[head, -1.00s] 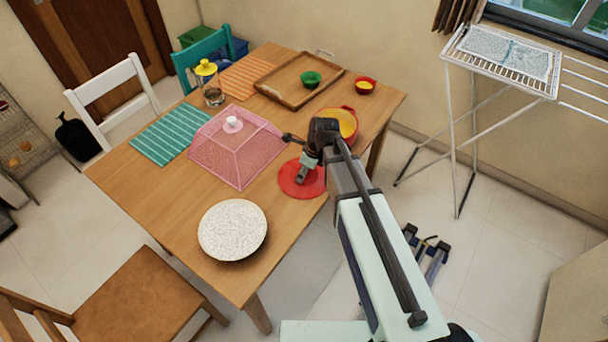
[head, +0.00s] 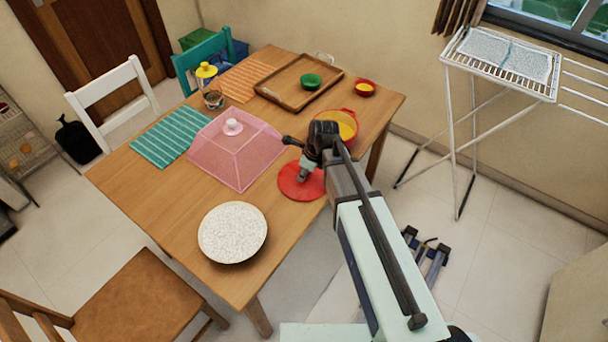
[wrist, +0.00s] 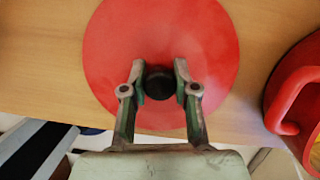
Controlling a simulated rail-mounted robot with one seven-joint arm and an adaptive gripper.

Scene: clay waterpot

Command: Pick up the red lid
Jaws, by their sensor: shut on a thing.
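The red lid (head: 291,183) is a flat round disc on the wooden table, near its right edge in the head view. In the wrist view the red lid (wrist: 160,40) fills the upper middle, with a round black knob (wrist: 159,84) at its centre. My gripper (wrist: 160,76) is over the lid, with its two fingers shut on the knob from either side. In the head view my gripper (head: 304,172) points down at the lid and my arm covers part of it. I cannot tell any gap between lid and table.
A red pot (head: 349,114) with yellow inside stands just behind my gripper; its handle (wrist: 288,100) shows at the wrist view's right. A pink mesh cover (head: 225,160) stands close left of the lid. A speckled plate (head: 232,232) lies nearer the front. Bare table (head: 160,205) lies further left.

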